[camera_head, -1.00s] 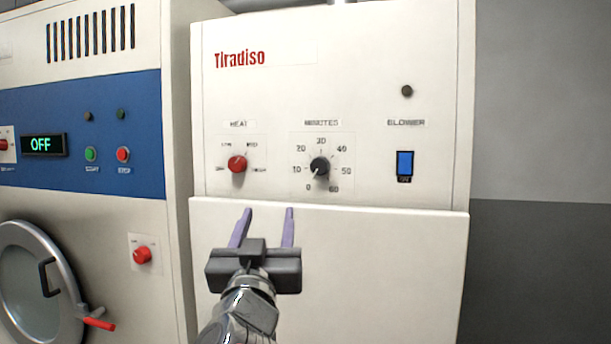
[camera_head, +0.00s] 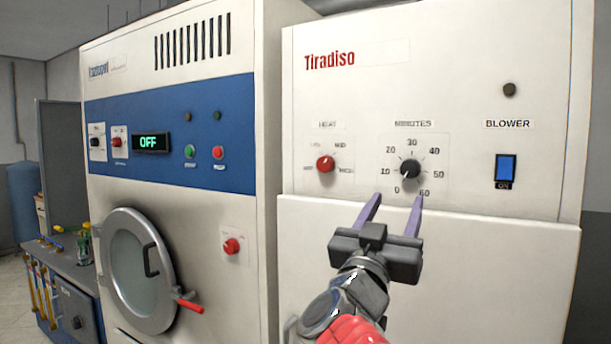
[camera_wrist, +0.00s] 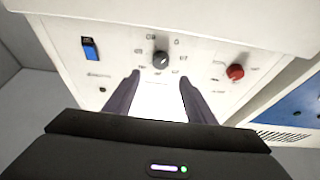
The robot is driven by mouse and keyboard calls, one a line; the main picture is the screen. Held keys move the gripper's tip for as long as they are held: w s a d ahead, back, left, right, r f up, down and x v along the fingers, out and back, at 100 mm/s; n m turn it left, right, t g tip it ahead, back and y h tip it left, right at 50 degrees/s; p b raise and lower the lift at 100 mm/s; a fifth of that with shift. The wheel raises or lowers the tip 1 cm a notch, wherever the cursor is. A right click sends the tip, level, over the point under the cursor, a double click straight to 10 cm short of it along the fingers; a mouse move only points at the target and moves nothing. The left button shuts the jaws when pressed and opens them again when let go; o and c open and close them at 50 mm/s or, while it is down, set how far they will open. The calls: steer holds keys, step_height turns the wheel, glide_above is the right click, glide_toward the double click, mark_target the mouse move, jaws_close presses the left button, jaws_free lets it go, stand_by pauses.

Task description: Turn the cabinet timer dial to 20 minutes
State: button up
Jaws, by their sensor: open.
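The timer dial (camera_head: 410,168) is a black knob on the white Tiradiso cabinet panel (camera_head: 450,85), under the label MINUTES. Its scale runs from 0 to 60, and the white pointer mark appears to face down-left, near 0. My gripper (camera_head: 398,198) is open and empty, its two purple fingers pointing at the panel just below the dial in the head view. In the wrist view the panel appears upside down. There the dial (camera_wrist: 161,60) lies just beyond and between the fingertips of my gripper (camera_wrist: 159,78), apart from them.
A red heat knob (camera_head: 325,164) is left of the dial, and a blue blower switch (camera_head: 505,168) is to its right. The lower cabinet front (camera_head: 500,250) juts out below the panel. A machine with a round door (camera_head: 138,270) stands at left.

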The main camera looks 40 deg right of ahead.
mark_target(409, 171)
steer(key=x, duration=1.1)
steer(key=shift+w+d, duration=0.15)
steer(key=shift+d, duration=0.1)
steer(key=c, duration=1)
steer(key=shift+a, duration=0.15)
steer(key=shift+c, duration=0.2)
